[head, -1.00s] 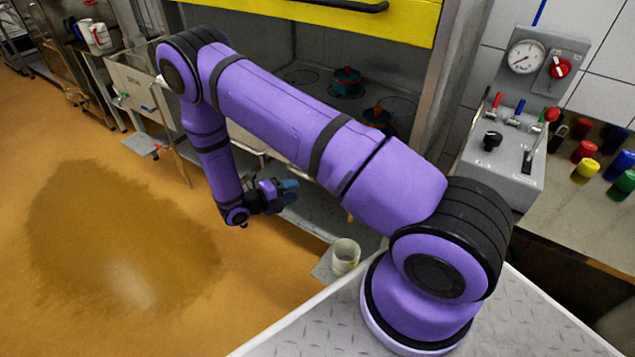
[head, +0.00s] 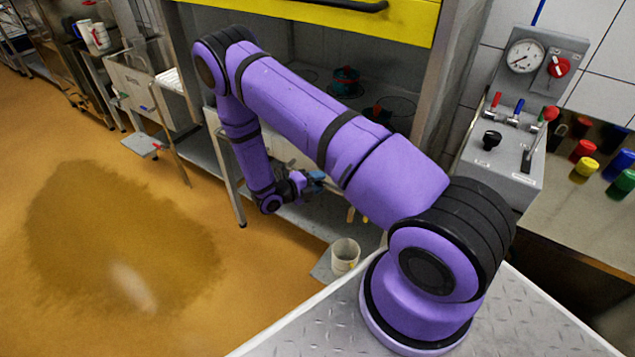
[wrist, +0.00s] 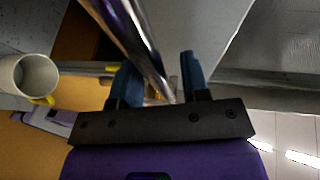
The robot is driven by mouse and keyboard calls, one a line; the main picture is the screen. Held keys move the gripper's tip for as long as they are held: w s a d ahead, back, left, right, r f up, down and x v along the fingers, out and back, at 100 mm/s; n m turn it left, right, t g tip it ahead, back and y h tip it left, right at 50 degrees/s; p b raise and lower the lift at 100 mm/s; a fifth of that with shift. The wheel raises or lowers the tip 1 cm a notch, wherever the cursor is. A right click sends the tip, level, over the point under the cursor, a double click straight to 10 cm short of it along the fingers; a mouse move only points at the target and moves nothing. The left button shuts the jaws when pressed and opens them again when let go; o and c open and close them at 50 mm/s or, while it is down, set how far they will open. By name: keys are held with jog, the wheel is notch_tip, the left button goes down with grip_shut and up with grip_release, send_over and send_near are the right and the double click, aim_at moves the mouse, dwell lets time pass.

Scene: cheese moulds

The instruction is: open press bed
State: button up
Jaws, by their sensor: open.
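The press bed (head: 285,151) is the pale-fronted metal slab under the yellow-topped press, partly hidden behind my arm. Dark knobbed pieces, one a teal and red piece (head: 345,80), sit on round spots above it. My gripper (head: 314,181) is open at the bed's front. In the wrist view its blue fingers (wrist: 157,78) stand apart, and a shiny metal bar (wrist: 142,45) runs down between them, apparently a handle. I cannot tell whether either finger touches the bar. The bar is hidden by my arm in the head view.
A white cup-like container (head: 345,254) stands low below the bed; it also shows in the wrist view (wrist: 30,75). The yellow press guard (head: 400,20) hangs above. A control box (head: 500,165) with gauge and levers stands right. Open floor lies left.

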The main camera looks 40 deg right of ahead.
grip_shut()
jog(key=shift+a, duration=0.1)
